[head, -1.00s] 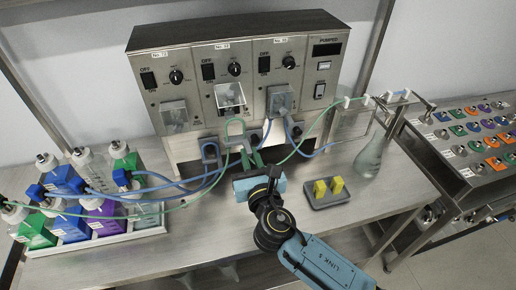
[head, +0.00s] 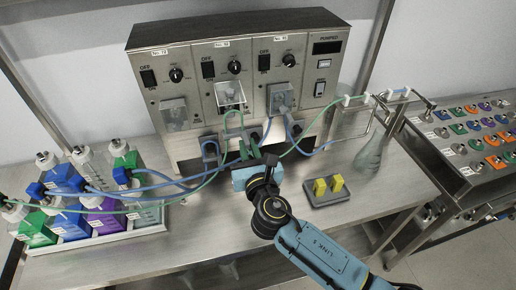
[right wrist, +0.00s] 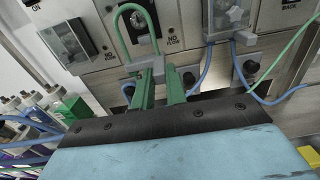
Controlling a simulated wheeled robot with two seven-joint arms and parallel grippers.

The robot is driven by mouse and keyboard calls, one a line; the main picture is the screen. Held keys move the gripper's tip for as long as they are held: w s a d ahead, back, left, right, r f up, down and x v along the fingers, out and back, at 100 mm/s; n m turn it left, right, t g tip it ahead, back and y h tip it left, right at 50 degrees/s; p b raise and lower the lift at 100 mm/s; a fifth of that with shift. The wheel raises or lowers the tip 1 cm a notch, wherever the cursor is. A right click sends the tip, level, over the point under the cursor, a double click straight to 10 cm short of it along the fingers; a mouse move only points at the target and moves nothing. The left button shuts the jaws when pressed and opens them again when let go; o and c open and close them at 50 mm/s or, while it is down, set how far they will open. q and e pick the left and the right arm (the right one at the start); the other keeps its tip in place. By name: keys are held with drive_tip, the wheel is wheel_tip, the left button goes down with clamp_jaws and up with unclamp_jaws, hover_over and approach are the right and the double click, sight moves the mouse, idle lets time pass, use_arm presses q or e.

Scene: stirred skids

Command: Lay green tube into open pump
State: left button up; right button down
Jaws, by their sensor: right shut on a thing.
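The green tube (head: 229,115) arches in an upright loop just below and in front of the middle pump (head: 230,95), whose clear cover is raised. My right gripper (head: 249,149) is shut on the tube's lower part at a grey piece. In the right wrist view, the green fingers of this gripper (right wrist: 160,84) stand below the green loop (right wrist: 134,8), with the grey piece (right wrist: 187,78) at their tips. The loop overlaps the pump front there, so I cannot tell whether it touches the pump. My left gripper is not in view.
The left pump (head: 174,113) has its cover down; the right pump (head: 281,97) holds a blue tube. Bottles (head: 85,190) stand at left. A grey block with yellow pieces (head: 328,197) and a flask (head: 371,155) stand at right. Blue tubes (head: 165,183) cross the bench.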

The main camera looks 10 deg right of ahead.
sight(244, 135)
drive_tip(key=shift+w, duration=0.4)
drive_tip(key=shift+w, duration=0.7)
drive_tip(key=shift+w, duration=0.15)
idle(0.4)
drive_tip(key=shift+w, duration=0.35)
drive_tip(key=shift+w, duration=0.15)
drive_tip(key=shift+w+a, duration=0.1)
drive_tip(key=shift+w, duration=0.6)
drive_tip(key=shift+w, duration=0.2)
idle(0.4)
drive_tip(key=shift+w, duration=0.35)
